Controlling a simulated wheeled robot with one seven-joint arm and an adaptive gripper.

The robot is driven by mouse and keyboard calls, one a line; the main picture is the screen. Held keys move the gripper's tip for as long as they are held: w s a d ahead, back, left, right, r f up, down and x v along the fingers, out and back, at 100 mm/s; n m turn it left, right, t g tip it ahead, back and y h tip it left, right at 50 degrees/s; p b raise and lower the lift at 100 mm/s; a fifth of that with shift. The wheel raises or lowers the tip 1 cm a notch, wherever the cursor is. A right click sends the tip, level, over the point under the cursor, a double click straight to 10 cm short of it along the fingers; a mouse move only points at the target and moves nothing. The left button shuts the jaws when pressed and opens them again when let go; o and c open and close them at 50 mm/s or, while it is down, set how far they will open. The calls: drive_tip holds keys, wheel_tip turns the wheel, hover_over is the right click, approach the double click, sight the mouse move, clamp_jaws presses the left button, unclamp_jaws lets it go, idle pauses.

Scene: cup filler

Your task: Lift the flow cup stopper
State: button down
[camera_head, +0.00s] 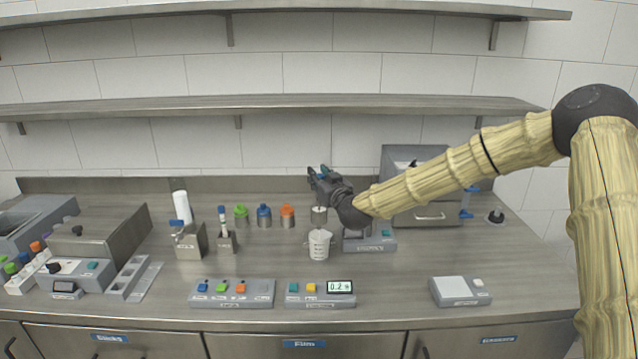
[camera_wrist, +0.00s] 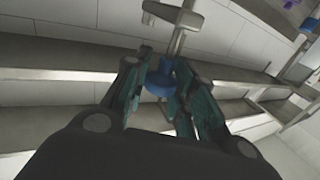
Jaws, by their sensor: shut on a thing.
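My gripper (camera_head: 321,172) is in the middle of the head view, above a small metal cup (camera_head: 319,215) that I take to be the flow cup. Its fingers (camera_wrist: 166,88) are closed in on a dark blue knob, the flow cup stopper (camera_wrist: 160,80), in the wrist view. In the head view I cannot make out the stopper among the fingers. Whether its lower end is still in the cup cannot be told. A white measuring beaker (camera_head: 319,245) stands upright below the cup.
Green, blue and orange-lidded pots (camera_head: 264,216) and a metal stand (camera_head: 226,240) are left of the gripper. A grey box with a drawer (camera_head: 428,216) is close on the right. Button panels (camera_head: 232,294) lie in front. A shelf (camera_head: 280,106) runs above.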

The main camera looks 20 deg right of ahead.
drive_tip(key=shift+r, duration=0.15)
drive_tip(key=c, duration=1.2)
unclamp_jaws()
drive_tip(key=shift+d, duration=0.1)
drive_tip(key=shift+o, duration=0.2)
drive_tip(key=s+d, duration=0.1)
drive_tip(key=s, duration=1.1)
drive_tip(key=shift+d, duration=0.2)
